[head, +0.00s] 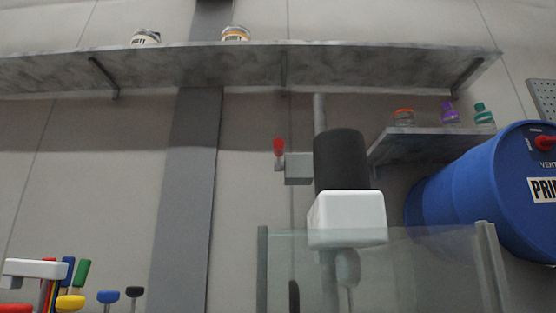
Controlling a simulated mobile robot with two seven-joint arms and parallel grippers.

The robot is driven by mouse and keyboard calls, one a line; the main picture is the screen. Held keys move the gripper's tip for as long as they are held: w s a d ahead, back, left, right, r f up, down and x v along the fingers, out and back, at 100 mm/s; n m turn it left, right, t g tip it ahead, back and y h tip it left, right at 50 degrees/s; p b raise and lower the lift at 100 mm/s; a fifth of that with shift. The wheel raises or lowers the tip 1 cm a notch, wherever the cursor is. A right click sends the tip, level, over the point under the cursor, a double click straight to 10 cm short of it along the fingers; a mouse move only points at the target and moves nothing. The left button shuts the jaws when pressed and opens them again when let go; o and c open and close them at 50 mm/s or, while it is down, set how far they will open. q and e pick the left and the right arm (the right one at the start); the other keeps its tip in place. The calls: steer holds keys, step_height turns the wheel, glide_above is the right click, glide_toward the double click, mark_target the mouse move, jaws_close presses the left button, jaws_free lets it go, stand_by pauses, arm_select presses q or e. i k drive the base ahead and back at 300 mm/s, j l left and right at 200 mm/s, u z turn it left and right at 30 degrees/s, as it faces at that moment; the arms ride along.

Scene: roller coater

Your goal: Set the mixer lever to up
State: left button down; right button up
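The mixer stands right of the middle in the head view, with a black cylinder (340,160) above a white block (346,218). A grey post rises behind it, and a shaft runs down below the block. A small lever with a red knob (279,147) is on the left end of a grey box (299,168) beside the black cylinder. The knob is at the upper end of the lever, above its joint with the box. I see neither of my grippers for certain.
A clear panel (420,270) crosses the mixer's lower part. A long shelf (200,68) with jars runs above; a smaller shelf (430,140) holds bottles. A blue drum (470,195) lies at right. Coloured handles (83,272) and an unclear white bar (35,268) fill the lower left.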

mark_target(278, 144)
steer(key=k+l+z, duration=0.15)
steer(key=l, duration=0.25)
steer(key=l+z, duration=0.15)
steer(key=l, duration=0.3)
steer(key=k+l+z, duration=0.15)
steer(key=l, duration=0.3)
